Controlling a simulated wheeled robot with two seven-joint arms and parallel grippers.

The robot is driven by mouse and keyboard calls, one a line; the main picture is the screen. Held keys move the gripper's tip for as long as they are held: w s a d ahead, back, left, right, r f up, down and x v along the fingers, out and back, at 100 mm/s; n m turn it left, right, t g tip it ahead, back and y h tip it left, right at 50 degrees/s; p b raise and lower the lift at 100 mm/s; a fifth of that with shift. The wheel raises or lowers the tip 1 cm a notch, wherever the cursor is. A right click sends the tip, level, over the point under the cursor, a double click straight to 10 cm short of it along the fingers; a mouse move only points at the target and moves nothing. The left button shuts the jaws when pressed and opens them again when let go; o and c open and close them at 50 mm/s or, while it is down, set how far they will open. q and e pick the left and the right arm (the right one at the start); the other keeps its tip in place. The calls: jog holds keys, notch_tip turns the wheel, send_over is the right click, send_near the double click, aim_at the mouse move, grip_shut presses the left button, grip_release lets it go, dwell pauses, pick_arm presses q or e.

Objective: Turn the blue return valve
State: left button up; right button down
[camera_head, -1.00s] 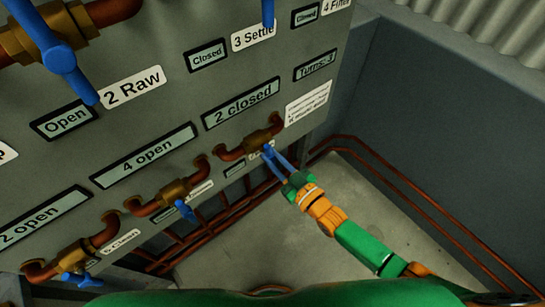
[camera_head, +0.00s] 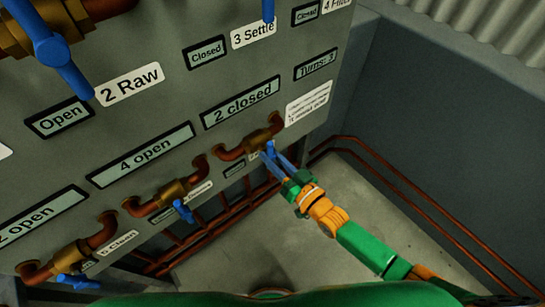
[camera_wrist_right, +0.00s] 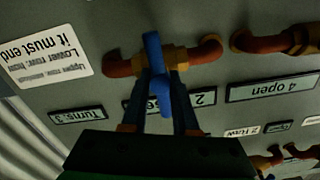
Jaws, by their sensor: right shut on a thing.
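The blue valve handle (camera_head: 269,149) hangs from a brass valve body (camera_head: 259,138) on a copper pipe, rightmost in the panel's lower row. My right gripper (camera_head: 276,163) reaches it from below right and is shut on the handle. In the right wrist view the handle (camera_wrist_right: 155,62) stands between the two dark blue fingers of my right gripper (camera_wrist_right: 158,105). The label by this valve is mostly hidden by the fingers, so I cannot read its name. My left gripper is not in view.
The grey panel carries displays reading "2 closed" (camera_head: 241,103), "4 open" (camera_head: 140,156) and "Turns: 3" (camera_head: 316,65). Two other lower valves have blue handles (camera_head: 183,211) (camera_head: 76,281). Copper pipes (camera_head: 395,182) run along the wall. The floor (camera_head: 290,245) looks clear.

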dwell(0.3)
jog(key=c, duration=0.8)
grip_release()
jog(key=shift+c, duration=0.2)
jog(key=v, duration=0.7)
jog(key=p+v, duration=0.2)
jog(key=v, duration=0.6)
